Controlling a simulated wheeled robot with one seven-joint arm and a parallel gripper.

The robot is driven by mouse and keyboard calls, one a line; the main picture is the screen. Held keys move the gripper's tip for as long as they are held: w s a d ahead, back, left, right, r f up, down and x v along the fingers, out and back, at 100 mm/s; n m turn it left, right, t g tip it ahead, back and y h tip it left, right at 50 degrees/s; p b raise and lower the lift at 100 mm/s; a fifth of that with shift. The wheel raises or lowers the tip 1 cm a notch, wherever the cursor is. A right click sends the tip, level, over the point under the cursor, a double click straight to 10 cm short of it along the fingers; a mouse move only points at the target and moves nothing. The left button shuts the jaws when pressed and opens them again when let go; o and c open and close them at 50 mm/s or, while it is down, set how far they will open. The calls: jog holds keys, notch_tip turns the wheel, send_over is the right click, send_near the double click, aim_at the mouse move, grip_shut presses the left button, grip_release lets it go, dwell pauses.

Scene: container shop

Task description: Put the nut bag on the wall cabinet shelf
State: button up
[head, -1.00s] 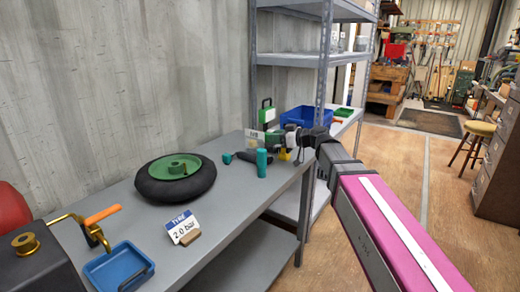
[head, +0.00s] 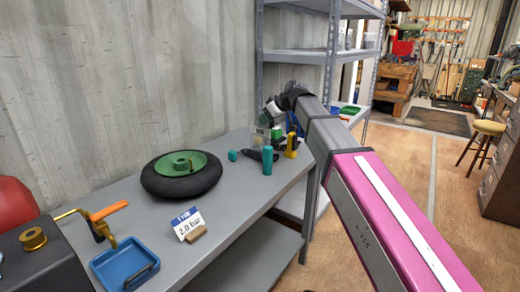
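My arm reaches from the lower right to the back end of the grey workbench (head: 235,215). My gripper (head: 267,113) is small and dark at the arm's far end, above the bench. A small, pale, see-through item (head: 262,124) is just below it; it may be the nut bag, but it is too small to be sure. I cannot tell whether the fingers are shut on it. No wall cabinet can be made out in this view.
A black wheel with green hub (head: 181,175), a "2.0 bar" sign (head: 187,223) and a blue tray (head: 124,264) are on the bench. A teal bottle (head: 267,160) and a yellow-black item (head: 291,146) stand near the gripper. A metal rack (head: 331,75) is behind; floor is open at right.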

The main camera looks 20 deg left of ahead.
aim_at(258, 128)
jog(key=shift+w+x, duration=0.1)
jog(key=shift+x, duration=1.65)
jog(key=shift+w+x, duration=0.15)
jog(key=shift+x, duration=1.65)
jog(key=shift+d, duration=0.15)
grip_shut()
